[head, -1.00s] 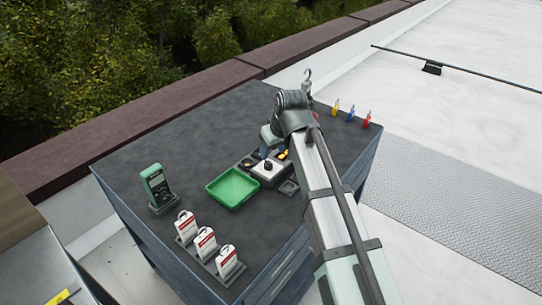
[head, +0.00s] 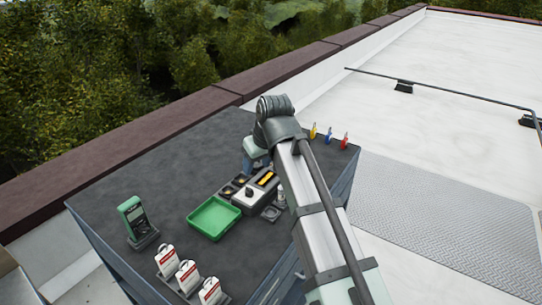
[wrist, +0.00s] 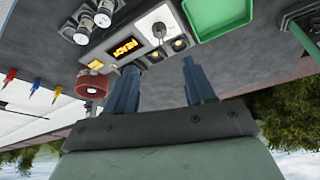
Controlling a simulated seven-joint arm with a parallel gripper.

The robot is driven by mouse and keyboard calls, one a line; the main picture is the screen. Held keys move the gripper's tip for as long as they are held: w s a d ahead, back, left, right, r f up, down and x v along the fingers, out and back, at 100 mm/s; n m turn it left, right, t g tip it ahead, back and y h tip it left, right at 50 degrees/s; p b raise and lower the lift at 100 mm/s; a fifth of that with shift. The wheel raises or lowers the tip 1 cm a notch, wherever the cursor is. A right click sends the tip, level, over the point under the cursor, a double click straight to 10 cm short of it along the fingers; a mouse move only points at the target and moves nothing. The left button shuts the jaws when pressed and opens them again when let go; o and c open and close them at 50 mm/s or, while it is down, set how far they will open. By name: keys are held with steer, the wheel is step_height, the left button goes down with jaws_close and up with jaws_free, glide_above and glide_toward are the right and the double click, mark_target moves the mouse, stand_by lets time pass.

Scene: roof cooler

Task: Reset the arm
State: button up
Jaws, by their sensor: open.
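My gripper (head: 250,160) is over the dark bench top, behind the control box, and largely hidden by my own wrist in the head view. In the wrist view my gripper (wrist: 161,82) shows two blue-grey fingers spread apart with nothing between them. The control box (head: 262,183) has a light panel with a dark knob and a lit amber display. In the wrist view the control box (wrist: 100,50) lies beyond the fingertips, apart from them, with its amber display lit.
A green tray (head: 214,217) lies left of the box. A green meter (head: 133,217) and several white-and-red tags (head: 187,274) stand nearer. Yellow, blue and red small items (head: 329,137) stand at the right edge. A red round object (wrist: 92,84) is beside the box.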

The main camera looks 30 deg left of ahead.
steer(key=w+d+f+m+h, duration=0.1)
steer(key=w+d+f+m, duration=0.1)
steer(key=w+d+f, duration=0.4)
steer(key=w+d+f+m, duration=0.2)
steer(key=w+d+f, duration=0.1)
steer(key=d+f, duration=0.65)
steer(key=w+d+f+m+h, duration=0.1)
steer(key=w+d+f+m, duration=0.1)
steer(key=w+d+f, duration=0.5)
steer(key=s+d+f+m+g+h, duration=0.1)
steer(key=s+d+f+m, duration=0.2)
steer(key=d+f, duration=0.65)
steer(key=s+d+f+m, duration=0.2)
steer(key=s+d+f, duration=0.2)
steer(key=d, duration=1)
steer(key=s+d+f+m+g+h, duration=0.1)
steer(key=s+d+f+m, duration=0.2)
steer(key=d+f, duration=0.55)
steer(key=s+d+f+g, duration=0.1)
steer(key=s+f+g, duration=0.1)
steer(key=s+f, duration=0.4)
steer(key=s+d+f+g, duration=0.1)
steer(key=s+f, duration=0.5)
steer(key=s, duration=0.8)
steer(key=s+f+g, duration=0.3)
steer(key=s+f, duration=0.3)
steer(key=s, duration=0.3)
steer(key=shift+s+d+f, duration=0.2)
steer(key=shift+s+d, duration=0.2)
